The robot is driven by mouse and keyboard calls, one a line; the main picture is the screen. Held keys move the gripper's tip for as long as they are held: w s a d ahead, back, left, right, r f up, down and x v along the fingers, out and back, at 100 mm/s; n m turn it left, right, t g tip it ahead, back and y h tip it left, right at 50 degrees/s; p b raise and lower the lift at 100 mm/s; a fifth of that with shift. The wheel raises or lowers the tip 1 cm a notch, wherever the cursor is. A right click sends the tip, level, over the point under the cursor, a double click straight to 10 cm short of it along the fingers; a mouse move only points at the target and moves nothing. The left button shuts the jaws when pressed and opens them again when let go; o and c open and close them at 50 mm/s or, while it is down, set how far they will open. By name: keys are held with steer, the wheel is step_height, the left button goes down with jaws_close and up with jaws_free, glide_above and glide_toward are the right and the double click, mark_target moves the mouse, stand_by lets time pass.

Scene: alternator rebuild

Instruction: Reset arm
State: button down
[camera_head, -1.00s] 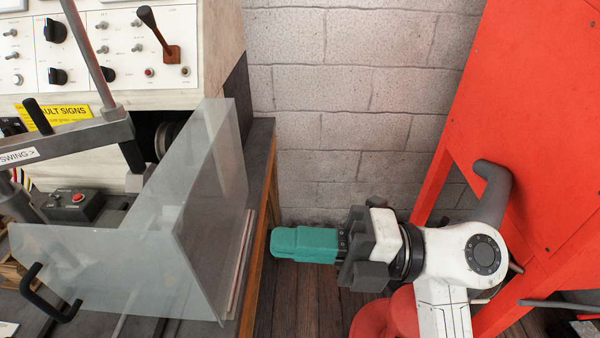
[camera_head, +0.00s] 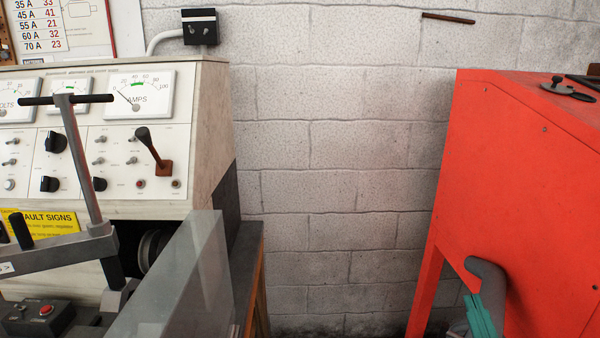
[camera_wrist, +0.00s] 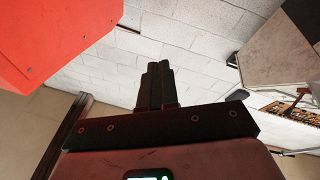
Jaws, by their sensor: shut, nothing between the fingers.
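My gripper shows in the wrist view (camera_wrist: 158,85) with its two dark fingers together and nothing between them. The fingers point toward the pale block wall, clear of it. The rest of my arm is below the picture. The cabinet also shows at the upper left of the wrist view (camera_wrist: 55,35).
The test bench (camera_head: 190,130) with gauges and switches stands at the left. A clear guard panel (camera_head: 175,285) and a lever arm (camera_head: 60,250) stand in front of it. A bare block wall (camera_head: 340,190) fills the gap between bench and cabinet.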

steer(key=s+d+f+m+g+h, duration=0.1)
steer(key=s+d+f+m+g, duration=0.2)
steer(key=f, duration=0.4)
steer(key=s+d+f+g, duration=0.1)
steer(key=s+f+g, duration=0.35)
steer(key=f, duration=0.35)
steer(key=s+d+f+m+g+h, duration=0.1)
steer(key=s+d+f+m+g, duration=0.1)
steer(key=f+g, duration=0.35)
steer(key=s+a+f+g+y, duration=0.2)
steer(key=s+f, duration=0.4)
steer(key=s, duration=0.3)
steer(key=s+a+f+n+g+y, duration=0.1)
steer(key=s+a+f+g+y, duration=0.1)
steer(key=s+f+g, duration=0.3)
steer(key=s+f, duration=0.1)
steer(key=s, duration=0.3)
steer(key=shift+s+a, duration=0.25)
steer(key=shift+s, duration=0.05)
